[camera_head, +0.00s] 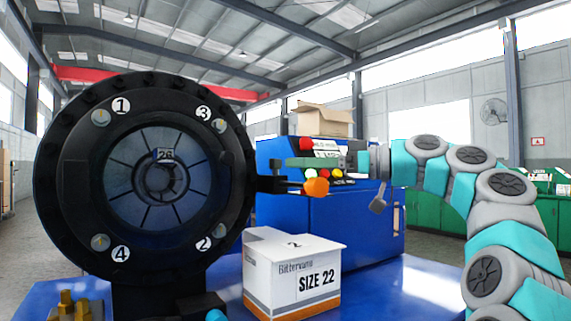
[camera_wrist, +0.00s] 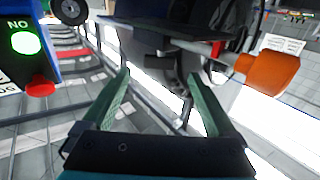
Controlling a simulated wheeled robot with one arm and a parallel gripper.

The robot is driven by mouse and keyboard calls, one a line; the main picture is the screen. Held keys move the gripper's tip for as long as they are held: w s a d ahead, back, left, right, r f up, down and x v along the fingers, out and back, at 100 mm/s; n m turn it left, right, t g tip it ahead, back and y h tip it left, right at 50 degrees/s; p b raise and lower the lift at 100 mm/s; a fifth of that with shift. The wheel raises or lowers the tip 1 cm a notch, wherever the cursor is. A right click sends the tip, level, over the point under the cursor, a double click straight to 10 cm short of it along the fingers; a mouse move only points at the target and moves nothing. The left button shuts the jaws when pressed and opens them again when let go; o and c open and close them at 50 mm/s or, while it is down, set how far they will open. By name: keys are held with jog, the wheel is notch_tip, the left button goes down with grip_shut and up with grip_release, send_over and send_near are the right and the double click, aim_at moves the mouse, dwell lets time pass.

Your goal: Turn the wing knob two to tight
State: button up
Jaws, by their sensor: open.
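Small grey round fittings sit beside labels 1, 2, 3 and 4. The fitting beside label 2 (camera_head: 219,230), at the lower right, is small; I cannot tell if it is the wing knob or how it is turned. My gripper (camera_head: 284,170) is open and empty, pointing left, to the right of the head and above label 2. In the wrist view, dark parts lie beyond my open fingertips (camera_wrist: 158,76); I see no contact.
An orange-ended handle (camera_head: 317,187) sticks out close to my fingers, also in the wrist view (camera_wrist: 268,73). A SIZE 22 box (camera_head: 285,280) stands below on the blue table (camera_head: 415,290). A blue control cabinet (camera_head: 350,225) with buttons stands behind.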

aim_at(278, 163)
jog(key=x, duration=0.4)
jog(key=shift+w+a, duration=0.1)
jog(key=shift+a, duration=0.05)
jog(key=shift+c, duration=0.2)
